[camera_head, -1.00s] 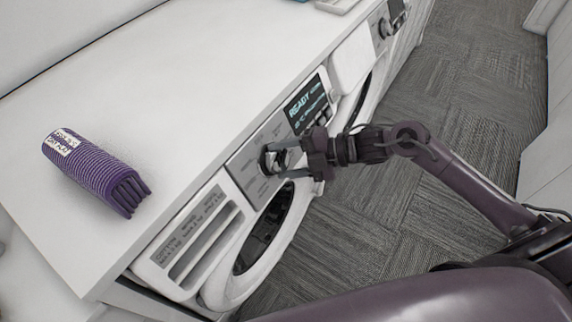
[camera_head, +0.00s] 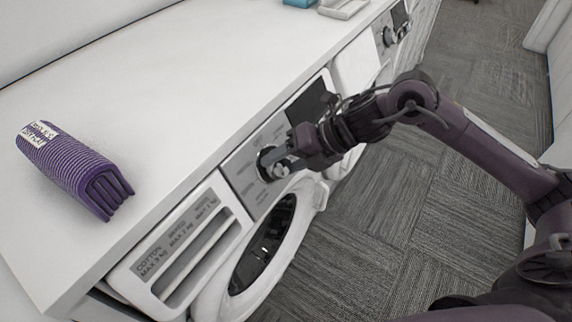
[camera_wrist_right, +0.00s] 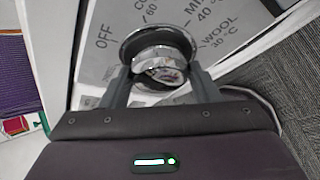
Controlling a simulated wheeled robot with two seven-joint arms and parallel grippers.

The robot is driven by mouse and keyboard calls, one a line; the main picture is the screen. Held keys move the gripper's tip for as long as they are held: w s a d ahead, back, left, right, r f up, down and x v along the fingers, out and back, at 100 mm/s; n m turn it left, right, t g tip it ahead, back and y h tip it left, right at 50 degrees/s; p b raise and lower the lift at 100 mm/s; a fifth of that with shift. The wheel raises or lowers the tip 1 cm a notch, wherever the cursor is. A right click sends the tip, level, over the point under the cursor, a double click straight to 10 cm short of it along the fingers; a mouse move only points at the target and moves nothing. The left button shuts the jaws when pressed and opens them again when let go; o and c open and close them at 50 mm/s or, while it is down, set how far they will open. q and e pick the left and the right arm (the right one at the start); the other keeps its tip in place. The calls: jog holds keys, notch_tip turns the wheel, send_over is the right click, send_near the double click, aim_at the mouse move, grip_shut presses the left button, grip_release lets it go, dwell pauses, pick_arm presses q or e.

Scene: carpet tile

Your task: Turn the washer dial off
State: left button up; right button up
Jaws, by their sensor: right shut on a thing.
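The washer (camera_head: 262,245) is white, with a grey control panel built under the white counter. Its round chrome dial (camera_head: 268,160) is on that panel; in the right wrist view the dial (camera_wrist_right: 158,42) has labels printed around it, with OFF at its upper left. My right gripper (camera_head: 282,165) is shut on the dial, with one finger on each side of its knob in the wrist view (camera_wrist_right: 161,78). The panel's display (camera_head: 310,101) is dark. Which label the dial points to cannot be told. My left gripper is not in view.
A folded purple cloth (camera_head: 75,170) with a white label lies on the counter (camera_head: 170,90). A teal item (camera_head: 298,3) and a pale tray (camera_head: 343,8) are at the counter's far end. A second machine's dial (camera_head: 388,37) is further along.

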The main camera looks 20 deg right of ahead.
jog(key=shift+s+n+h, duration=0.1)
jog(key=shift+n+h, duration=0.2)
jog(key=shift+n, duration=0.2)
dwell(0.3)
jog(key=o, duration=1)
jog(key=shift+r+b, duration=0.1)
jog(key=shift+b, duration=0.2)
jog(key=b+v, duration=0.1)
jog(key=v, duration=0.6)
jog(key=shift+s+d+r, duration=0.15)
jog(key=shift+d+r, duration=0.05)
